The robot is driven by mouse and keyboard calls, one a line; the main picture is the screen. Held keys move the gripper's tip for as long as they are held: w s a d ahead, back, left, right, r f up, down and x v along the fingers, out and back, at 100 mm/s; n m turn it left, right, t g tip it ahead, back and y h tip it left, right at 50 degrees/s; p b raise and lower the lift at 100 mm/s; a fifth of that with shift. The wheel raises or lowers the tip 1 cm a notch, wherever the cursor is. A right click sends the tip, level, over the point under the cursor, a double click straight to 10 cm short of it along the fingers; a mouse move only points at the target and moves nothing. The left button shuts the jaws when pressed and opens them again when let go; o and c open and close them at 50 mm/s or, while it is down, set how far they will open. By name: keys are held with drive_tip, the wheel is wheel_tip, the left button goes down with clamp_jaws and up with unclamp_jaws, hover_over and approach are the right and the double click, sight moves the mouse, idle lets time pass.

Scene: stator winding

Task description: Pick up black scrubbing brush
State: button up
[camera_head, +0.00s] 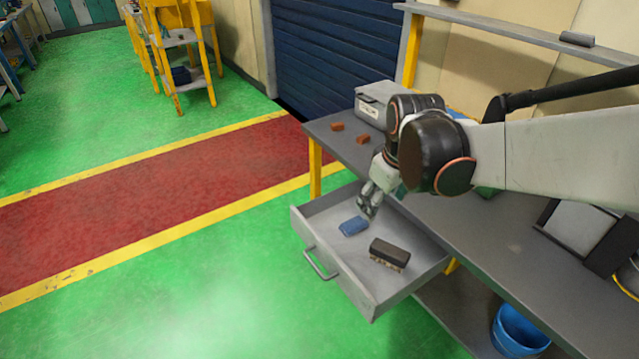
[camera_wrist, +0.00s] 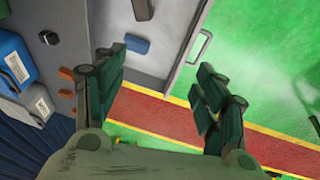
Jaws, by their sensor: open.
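The black scrubbing brush (camera_head: 389,252) lies in the open grey drawer (camera_head: 343,281), bristles down, toward the right of its floor. In the wrist view the brush (camera_wrist: 143,9) shows at the top edge, partly cut off. A blue block-like item (camera_head: 353,226) lies in the drawer to the left of the brush; it also shows in the wrist view (camera_wrist: 137,44). My gripper (camera_head: 368,204) is above the back left part of the drawer, apart from the brush. In the wrist view my gripper (camera_wrist: 162,82) has its fingers spread, with nothing between them.
The grey workbench (camera_head: 470,234) stands behind the drawer, with two small red-brown blocks (camera_head: 337,126) and a grey box (camera_head: 372,97) at its left end. A blue bucket (camera_head: 518,330) stands below at right. The drawer handle (camera_head: 320,264) sticks out in front. Green floor left of it is clear.

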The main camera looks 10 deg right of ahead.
drive_tip(key=w+d+f+n+g, duration=0.2)
drive_tip(key=w+d+f, duration=0.3)
drive_tip(key=f, duration=0.3)
drive_tip(key=n+g, duration=0.2)
hover_over(390, 249)
wheel_tip(390, 249, down, 8)
drive_tip(key=shift+y, duration=0.3)
drive_tip(key=f+b, duration=0.1)
drive_tip(key=f, duration=0.2)
drive_tip(key=f+b, duration=0.1)
drive_tip(key=f, duration=0.2)
drive_tip(key=f+b, duration=0.1)
drive_tip(key=f, duration=0.2)
drive_tip(key=shift+s+a+f, duration=0.1)
drive_tip(key=shift+a+f, duration=0.05)
drive_tip(key=shift+a, duration=0.15)
drive_tip(key=f+b, duration=0.1)
drive_tip(key=f, duration=0.2)
drive_tip(key=f+b, duration=0.1)
drive_tip(key=f, duration=0.1)
drive_tip(key=shift+d+f+b, duration=0.1)
drive_tip(key=shift+d+b, duration=0.2)
drive_tip(key=shift+d, duration=0.05)
drive_tip(key=c, duration=1.3)
drive_tip(key=shift+c, duration=0.2)
wheel_tip(390, 249, up, 20)
drive_tip(key=p, duration=0.6)
drive_tip(key=shift+p, duration=0.3)
